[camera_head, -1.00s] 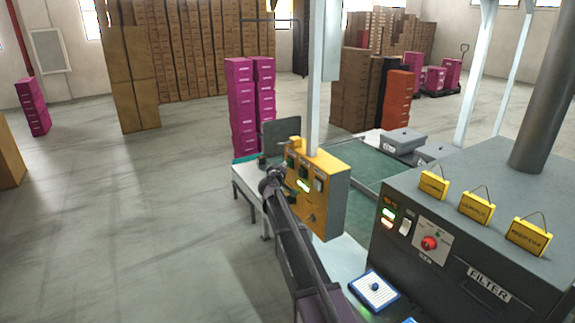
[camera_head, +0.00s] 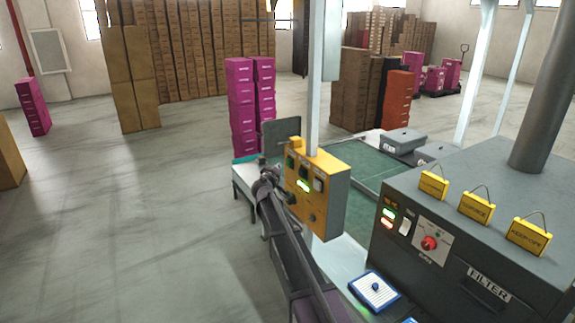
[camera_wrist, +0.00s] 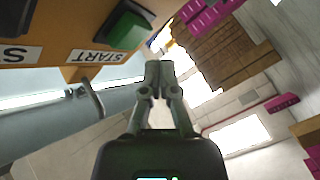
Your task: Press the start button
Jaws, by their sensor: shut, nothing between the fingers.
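The yellow control box (camera_head: 333,211) is mounted on a white post in the middle of the head view. Its face has several buttons and lit indicators. In the wrist view the box's underside and face fill the upper left (camera_wrist: 30,60), with a START label (camera_wrist: 97,56) beside a green start button (camera_wrist: 128,28). My gripper (camera_wrist: 158,68) is shut and empty, its fingertips to the right of and below the green button in that view, apart from it in the picture. In the head view my gripper (camera_head: 284,193) is close to the box's left face, partly hidden by my arm.
A grey filter machine (camera_head: 480,225) with a red knob and yellow tags stands at the right. A green-topped table (camera_head: 372,170) lies behind the box. Pink box stacks (camera_head: 241,105) stand farther back.

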